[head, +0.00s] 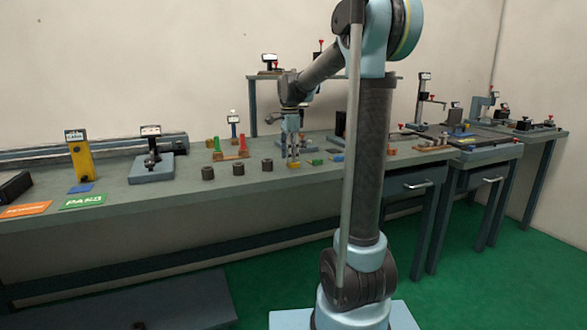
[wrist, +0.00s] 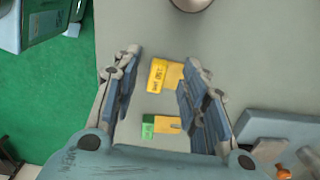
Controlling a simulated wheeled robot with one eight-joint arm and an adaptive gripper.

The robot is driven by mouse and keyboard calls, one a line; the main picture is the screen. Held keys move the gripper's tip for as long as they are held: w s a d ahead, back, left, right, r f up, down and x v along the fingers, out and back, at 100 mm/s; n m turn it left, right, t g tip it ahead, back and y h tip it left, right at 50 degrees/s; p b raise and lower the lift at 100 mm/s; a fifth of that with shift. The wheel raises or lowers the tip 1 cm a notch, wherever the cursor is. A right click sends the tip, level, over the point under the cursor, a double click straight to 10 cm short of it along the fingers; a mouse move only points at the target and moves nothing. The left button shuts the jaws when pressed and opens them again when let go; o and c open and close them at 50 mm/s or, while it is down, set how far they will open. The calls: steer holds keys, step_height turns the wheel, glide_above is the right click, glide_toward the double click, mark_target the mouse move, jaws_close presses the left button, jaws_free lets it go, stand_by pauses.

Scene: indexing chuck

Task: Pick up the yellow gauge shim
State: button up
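The yellow gauge shim (wrist: 158,76) lies flat on the grey bench top, with dark marks on its bright yellow part and a tan-yellow part beside it. A small yellow piece on the bench in the head view (head: 337,157) looks like this shim. My gripper (wrist: 162,62) is open and empty. In the wrist view the shim shows between the two fingers, its right end close to the right finger; I cannot tell the height gap. In the head view my gripper (head: 293,152) points down over the bench. A green-and-yellow shim (wrist: 149,127) lies nearer the palm.
In the head view a green piece (head: 317,162) and several dark cylinders (head: 239,168) sit near my gripper. A red-and-green stand (head: 230,150) is behind. In the wrist view, a round metal part (wrist: 192,3) is at the top and a blue-grey block (wrist: 275,128) at right.

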steer(key=shift+f, duration=1.3)
steer(key=shift+c, duration=0.2)
jaws_close()
